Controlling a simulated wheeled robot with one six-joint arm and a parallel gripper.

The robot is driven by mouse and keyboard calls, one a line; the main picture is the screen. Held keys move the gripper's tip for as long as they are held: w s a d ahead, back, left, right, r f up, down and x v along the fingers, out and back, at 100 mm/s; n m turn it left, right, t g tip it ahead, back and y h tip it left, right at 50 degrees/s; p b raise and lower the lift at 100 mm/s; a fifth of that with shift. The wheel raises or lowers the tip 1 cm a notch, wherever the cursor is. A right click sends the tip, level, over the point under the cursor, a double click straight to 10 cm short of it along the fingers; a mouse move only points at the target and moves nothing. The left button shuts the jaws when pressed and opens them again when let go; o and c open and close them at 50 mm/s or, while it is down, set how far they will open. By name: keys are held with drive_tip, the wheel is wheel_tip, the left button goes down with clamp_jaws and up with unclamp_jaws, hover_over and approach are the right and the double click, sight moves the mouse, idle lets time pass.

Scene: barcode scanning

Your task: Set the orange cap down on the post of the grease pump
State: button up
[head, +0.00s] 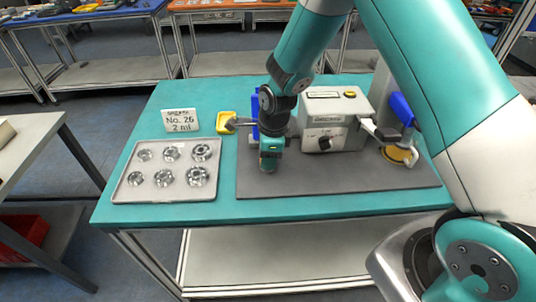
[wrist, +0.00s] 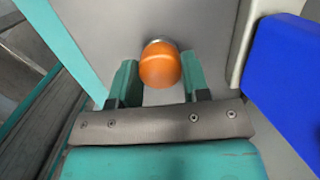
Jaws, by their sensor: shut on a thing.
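The orange cap (wrist: 160,65) sits between the two fingers of my gripper (wrist: 158,82) in the wrist view, and the fingers are shut on it. A small grey metallic edge shows just past the cap, mostly covered by it; I cannot tell whether this is the post or whether the cap touches it. In the head view my gripper (head: 269,163) points down over the grey mat, in front of and left of the grease pump (head: 335,118). The cap cannot be made out there. The pump is a pale box with a black knob and a label.
A tray (head: 118,190) with several metal bearings lies at the left. A card (head: 181,120) reads "No. 26 2 ml". A yellow piece (head: 225,121) is behind the gripper. A blue part (wrist: 288,75) stands close at the right in the wrist view. The front of the mat (head: 330,182) is clear.

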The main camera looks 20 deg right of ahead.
drive_tip(key=shift+f, duration=0.3)
drive_tip(key=o, duration=1.3)
wheel_tip(320, 180, up, 8)
drive_tip(key=p, duration=0.5)
drive_tip(key=shift+f+p, duration=0.2)
drive_tip(key=shift+p, duration=0.2)
